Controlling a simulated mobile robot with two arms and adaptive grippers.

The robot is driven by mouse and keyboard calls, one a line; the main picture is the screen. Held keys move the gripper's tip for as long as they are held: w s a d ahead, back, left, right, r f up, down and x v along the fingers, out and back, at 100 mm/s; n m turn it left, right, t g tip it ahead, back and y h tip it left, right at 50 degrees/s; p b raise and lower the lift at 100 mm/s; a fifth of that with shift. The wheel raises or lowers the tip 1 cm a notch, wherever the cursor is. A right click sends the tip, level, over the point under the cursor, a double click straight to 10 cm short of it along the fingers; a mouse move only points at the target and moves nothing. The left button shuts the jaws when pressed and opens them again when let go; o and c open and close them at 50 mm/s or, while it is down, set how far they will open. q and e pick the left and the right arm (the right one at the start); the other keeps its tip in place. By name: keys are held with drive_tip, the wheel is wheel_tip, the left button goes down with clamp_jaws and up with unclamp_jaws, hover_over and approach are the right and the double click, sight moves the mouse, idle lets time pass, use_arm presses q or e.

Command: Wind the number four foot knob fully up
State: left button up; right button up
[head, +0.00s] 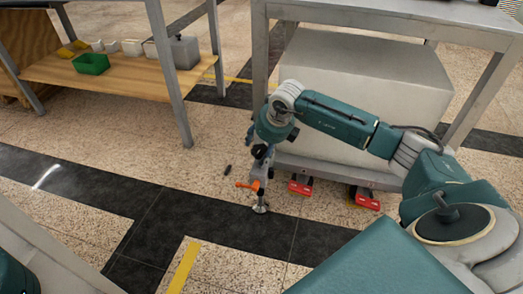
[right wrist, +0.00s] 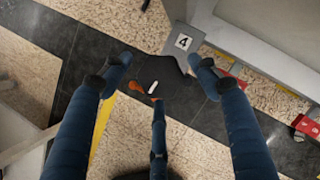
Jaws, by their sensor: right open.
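The foot knob has an orange handle (head: 248,185) above a round metal foot (head: 260,207) at the near left corner of the grey bench. In the right wrist view the orange handle (right wrist: 137,86) shows beside a small white part. A white label reading 4 (right wrist: 183,42) is on the frame there. My right gripper (right wrist: 158,76) is open, its blue fingers spread around the knob's area, with the orange part between them in the picture. I cannot tell whether any finger touches it. In the head view the gripper is partly hidden by its wrist. My left gripper is not in view.
The grey bench's leg (head: 259,60) and a large grey box (head: 365,85) stand close to my right arm. A wooden shelf (head: 125,70) holds a green bin (head: 91,64). Floor at left is clear.

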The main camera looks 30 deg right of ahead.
drive_tip(key=c, duration=1.1)
drive_tip(key=shift+r, duration=0.1)
drive_tip(key=shift+w+d+n, duration=0.1)
drive_tip(key=shift+d+n, duration=0.05)
drive_tip(key=shift+n, duration=0.25)
